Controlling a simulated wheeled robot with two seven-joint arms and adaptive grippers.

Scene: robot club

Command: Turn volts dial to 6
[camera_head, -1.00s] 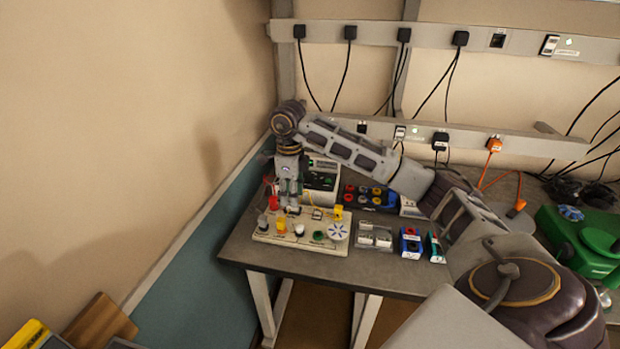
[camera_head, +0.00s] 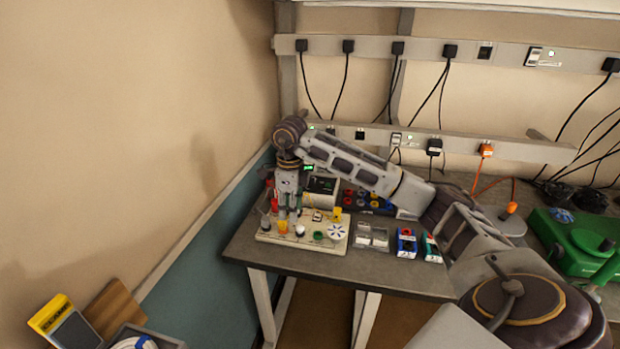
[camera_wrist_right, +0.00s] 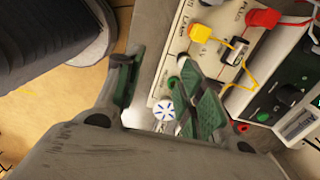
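The power supply (camera_head: 322,187), a pale box with a small green display, stands at the back of the bench, partly hidden by my right arm. In the right wrist view the power supply (camera_wrist_right: 312,88) is at the right edge. My right gripper (camera_head: 290,209) hangs pointing down over the left part of the cream circuit board, left of the supply. In the wrist view the right gripper (camera_wrist_right: 153,66) is open, with nothing between its fingers. My left gripper is out of view.
The circuit board (camera_head: 268,238) carries yellow and red parts and a blue-and-white disc (camera_head: 336,231). Clear trays (camera_head: 371,238) and small blue and green boxes stand to its right. A green machine (camera_head: 575,240) is farther right. The wall is close on the left.

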